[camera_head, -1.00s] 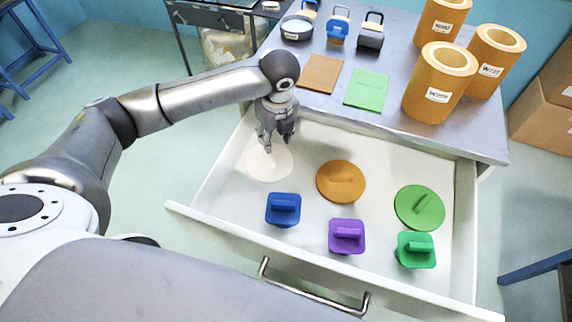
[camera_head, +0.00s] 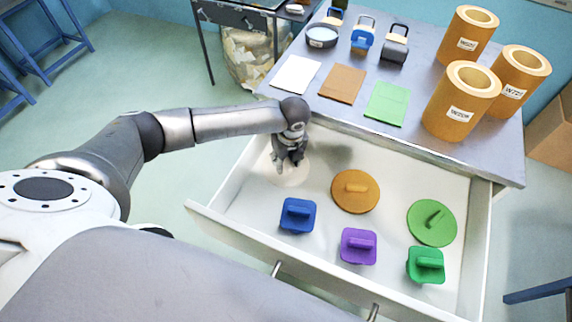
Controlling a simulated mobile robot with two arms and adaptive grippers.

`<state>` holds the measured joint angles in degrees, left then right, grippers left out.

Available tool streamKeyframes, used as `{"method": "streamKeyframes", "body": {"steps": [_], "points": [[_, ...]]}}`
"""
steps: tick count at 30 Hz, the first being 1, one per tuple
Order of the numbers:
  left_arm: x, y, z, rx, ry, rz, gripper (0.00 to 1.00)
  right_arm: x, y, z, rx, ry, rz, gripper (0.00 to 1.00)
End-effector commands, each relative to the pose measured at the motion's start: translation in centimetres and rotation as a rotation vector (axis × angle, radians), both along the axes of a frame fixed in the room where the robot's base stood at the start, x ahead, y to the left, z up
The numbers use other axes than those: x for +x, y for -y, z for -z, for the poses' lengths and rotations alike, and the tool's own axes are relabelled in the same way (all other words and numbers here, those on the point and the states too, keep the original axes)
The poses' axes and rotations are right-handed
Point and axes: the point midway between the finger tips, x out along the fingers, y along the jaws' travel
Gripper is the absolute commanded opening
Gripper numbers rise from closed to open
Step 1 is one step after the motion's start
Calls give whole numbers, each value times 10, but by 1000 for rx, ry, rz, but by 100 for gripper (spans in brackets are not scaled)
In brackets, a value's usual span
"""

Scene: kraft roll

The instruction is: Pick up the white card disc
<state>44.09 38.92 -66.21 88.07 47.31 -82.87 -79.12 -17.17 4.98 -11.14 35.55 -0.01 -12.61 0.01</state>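The white card disc (camera_head: 291,180) lies flat in the open white drawer, in its far left corner. My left gripper (camera_head: 288,163) points down right over the disc, with its fingers low around the middle, where the handle is. The fingers hide the handle, so I cannot tell whether they are closed on it. The disc appears to rest on the drawer floor. My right gripper is not in view.
The drawer (camera_head: 330,258) also holds an orange disc (camera_head: 366,203), a green disc (camera_head: 424,236), and blue (camera_head: 297,228), purple (camera_head: 358,260) and green (camera_head: 426,279) square blocks with handles. Large kraft rolls (camera_head: 450,118) and coloured sheets (camera_head: 342,83) are on the tabletop (camera_head: 425,60) behind.

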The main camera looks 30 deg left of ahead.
Motion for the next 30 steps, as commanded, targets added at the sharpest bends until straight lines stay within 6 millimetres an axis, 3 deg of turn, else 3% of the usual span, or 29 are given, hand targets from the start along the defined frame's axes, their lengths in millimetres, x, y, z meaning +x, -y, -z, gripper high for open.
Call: {"method": "streamKeyframes", "body": {"steps": [2,11,23,30], "points": [[0,0,0,0,0,0,39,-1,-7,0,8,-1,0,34],[0,0,0,0,0,-1,1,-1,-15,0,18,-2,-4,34],[0,0,-3,-1,1,-1,0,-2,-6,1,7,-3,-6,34],[2,0,-26,-2,5,-1,0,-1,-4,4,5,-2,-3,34]]}}
